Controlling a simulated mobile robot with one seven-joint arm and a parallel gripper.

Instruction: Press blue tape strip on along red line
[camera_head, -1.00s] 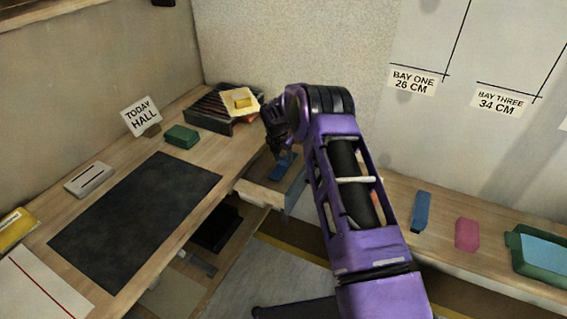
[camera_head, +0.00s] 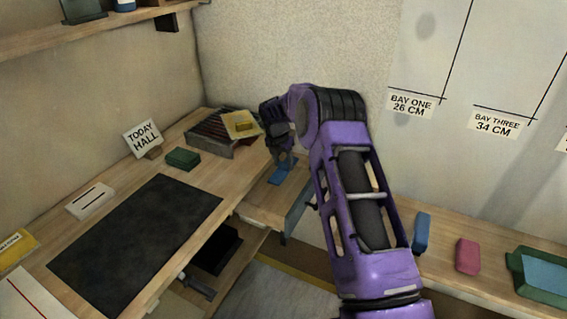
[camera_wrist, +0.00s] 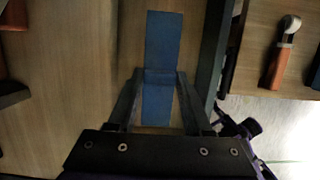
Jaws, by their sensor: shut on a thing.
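The blue tape strip (camera_wrist: 164,45) lies along a wooden surface in the wrist view, running lengthwise between my fingers. My gripper (camera_wrist: 158,76) is shut on the strip, its two dark fingers converging on it. In the head view my gripper (camera_head: 284,163) is over the wooden drawer beside the bench, and part of the blue strip (camera_head: 281,176) shows under it. The red line (camera_head: 38,297) runs across a white sheet (camera_head: 15,300) at the lower left of the bench, far from my gripper.
A dark mat (camera_head: 135,240) covers the bench middle. A green block (camera_head: 183,158) and a white slotted block (camera_head: 90,200) sit near the wall. A blue block (camera_head: 422,232), pink block (camera_head: 467,256) and green tray (camera_head: 518,275) stand right.

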